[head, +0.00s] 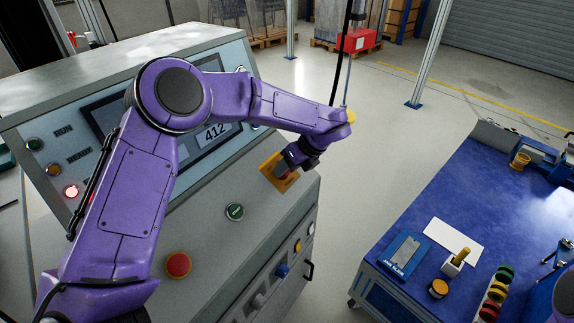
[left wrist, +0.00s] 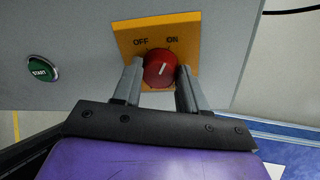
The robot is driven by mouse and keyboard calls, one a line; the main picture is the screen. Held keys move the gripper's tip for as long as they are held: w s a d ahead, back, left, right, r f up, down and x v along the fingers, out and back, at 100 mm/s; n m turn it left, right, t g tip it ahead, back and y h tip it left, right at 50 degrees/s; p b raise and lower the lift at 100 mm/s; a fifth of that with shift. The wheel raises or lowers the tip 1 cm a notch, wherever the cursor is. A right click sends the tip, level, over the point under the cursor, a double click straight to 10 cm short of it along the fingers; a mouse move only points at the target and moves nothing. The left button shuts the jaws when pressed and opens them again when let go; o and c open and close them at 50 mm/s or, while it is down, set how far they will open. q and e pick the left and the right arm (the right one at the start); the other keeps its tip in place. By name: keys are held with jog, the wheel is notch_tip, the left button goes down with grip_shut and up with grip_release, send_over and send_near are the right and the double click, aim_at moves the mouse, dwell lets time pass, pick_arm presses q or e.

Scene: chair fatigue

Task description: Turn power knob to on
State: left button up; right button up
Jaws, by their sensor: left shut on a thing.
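The power knob (left wrist: 160,69) is red and round, on a yellow plate (left wrist: 125,38) marked OFF at the left and ON at the right. Its white mark tilts up and slightly right, toward the ON side. In the head view the plate (head: 269,170) sits at the right end of the machine's sloped panel. My left gripper (left wrist: 159,76) is shut on the knob, one finger on each side. In the head view my left gripper (head: 297,158) mostly hides the knob. My right gripper is not in view.
A green START button (left wrist: 40,69) is left of the plate. A red button (head: 178,264) and a screen reading 412 (head: 214,133) are on the same machine. A blue workbench (head: 455,200) with small parts stands at the right, across open floor.

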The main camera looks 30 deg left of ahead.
pick_arm(q)
jog(key=shift+r, duration=0.1)
dwell(0.4)
jog(key=o, duration=1)
jog(key=shift+o, duration=0.2)
jog(key=b+v, duration=0.1)
jog(key=v, duration=0.9)
jog(key=shift+d+r, duration=0.15)
jog(key=shift+r, duration=0.1)
